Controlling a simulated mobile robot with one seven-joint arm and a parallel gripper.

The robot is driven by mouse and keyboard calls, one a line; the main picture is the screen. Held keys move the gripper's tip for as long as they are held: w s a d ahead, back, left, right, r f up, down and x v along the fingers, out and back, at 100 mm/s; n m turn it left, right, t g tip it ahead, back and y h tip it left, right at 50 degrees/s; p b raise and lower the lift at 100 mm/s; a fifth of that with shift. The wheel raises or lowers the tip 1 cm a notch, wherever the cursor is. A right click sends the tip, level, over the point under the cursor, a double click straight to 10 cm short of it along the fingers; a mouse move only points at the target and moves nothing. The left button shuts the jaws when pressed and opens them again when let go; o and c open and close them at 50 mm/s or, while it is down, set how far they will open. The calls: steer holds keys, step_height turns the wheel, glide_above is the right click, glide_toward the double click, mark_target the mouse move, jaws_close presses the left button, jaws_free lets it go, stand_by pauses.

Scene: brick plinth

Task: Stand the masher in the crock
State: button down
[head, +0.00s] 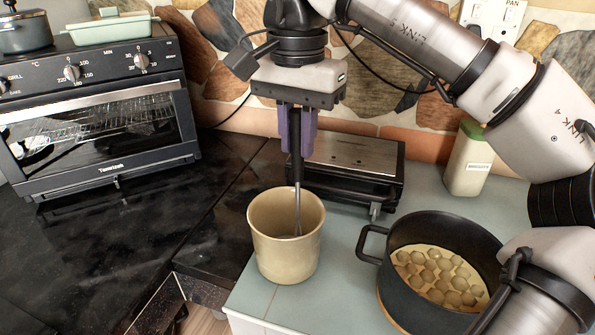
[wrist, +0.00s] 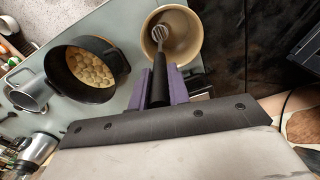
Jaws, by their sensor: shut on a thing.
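The crock (head: 286,252) is a cream, round, open pot on the pale blue-grey counter in the head view. It also shows in the wrist view (wrist: 194,38), from above. The masher (head: 297,205) has a dark handle and a metal shaft, and hangs about upright with its lower end inside the crock's mouth. In the wrist view its metal head (wrist: 160,33) appears within the rim, towards one side. My gripper (head: 297,145), with purple fingers, is shut on the masher's handle above the crock. The crock's front wall hides the masher's foot in the head view, so contact with the bottom cannot be told.
A black pot (head: 408,292) holding pale round pieces stands right of the crock. A dark grill press (head: 352,165) is behind it, and a green-capped bottle (head: 467,160) at back right. A toaster oven (head: 100,110) stands at left. The black counter (head: 120,225) is largely clear.

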mark_target(297, 178)
steer(key=shift+s+f, duration=0.1)
steer(key=shift+f, duration=2.1)
steer(key=shift+f, duration=0.1)
steer(key=c, duration=1.3)
jaws_free()
step_height(297, 178, up, 12)
steer(key=p, duration=0.2)
steer(key=shift+p, duration=0.35)
